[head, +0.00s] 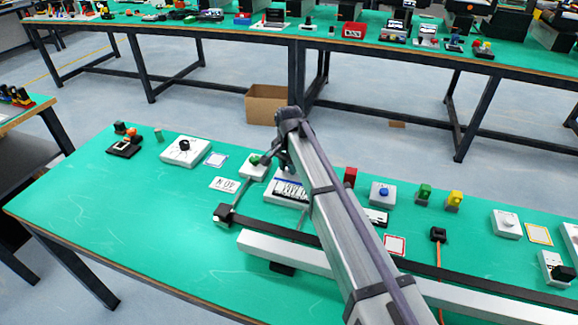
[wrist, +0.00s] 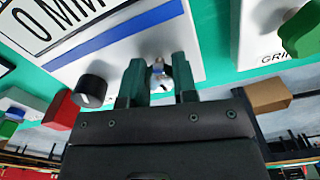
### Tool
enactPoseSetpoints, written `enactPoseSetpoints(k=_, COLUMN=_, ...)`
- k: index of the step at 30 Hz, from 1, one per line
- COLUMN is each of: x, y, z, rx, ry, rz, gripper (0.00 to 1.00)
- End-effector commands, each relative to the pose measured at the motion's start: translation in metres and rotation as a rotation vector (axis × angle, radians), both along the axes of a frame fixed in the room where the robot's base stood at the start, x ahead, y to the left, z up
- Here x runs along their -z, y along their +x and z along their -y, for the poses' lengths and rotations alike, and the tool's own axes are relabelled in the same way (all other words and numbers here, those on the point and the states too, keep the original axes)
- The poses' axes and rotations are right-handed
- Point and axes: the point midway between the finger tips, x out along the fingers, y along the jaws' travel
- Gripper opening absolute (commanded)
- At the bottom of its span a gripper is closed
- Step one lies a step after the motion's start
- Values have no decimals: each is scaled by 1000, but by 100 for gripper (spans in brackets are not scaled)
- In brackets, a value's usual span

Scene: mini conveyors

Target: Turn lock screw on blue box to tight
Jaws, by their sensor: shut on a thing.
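In the wrist view, a white box with a blue stripe (wrist: 120,52) and large "0 MM" lettering fills the upper left. A small metallic lock screw (wrist: 158,68) sits at its edge, between the two dark green fingers of my gripper (wrist: 158,82). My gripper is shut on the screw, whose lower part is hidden. A black knob (wrist: 91,90) with a white mark is beside the left finger. In the head view, the lettered box (head: 283,198) is partly hidden by my arm. My gripper (head: 276,158) is over its far side, with its fingertips unclear.
A red block (head: 350,176) and a blue-button box (head: 383,192) stand to the right. The green table's front left is clear.

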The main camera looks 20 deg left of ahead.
Motion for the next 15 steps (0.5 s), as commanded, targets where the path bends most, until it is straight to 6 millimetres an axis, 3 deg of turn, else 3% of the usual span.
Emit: enactPoseSetpoints(k=15, x=0, y=0, z=0, rx=189, ry=-1, rz=0, gripper=3)
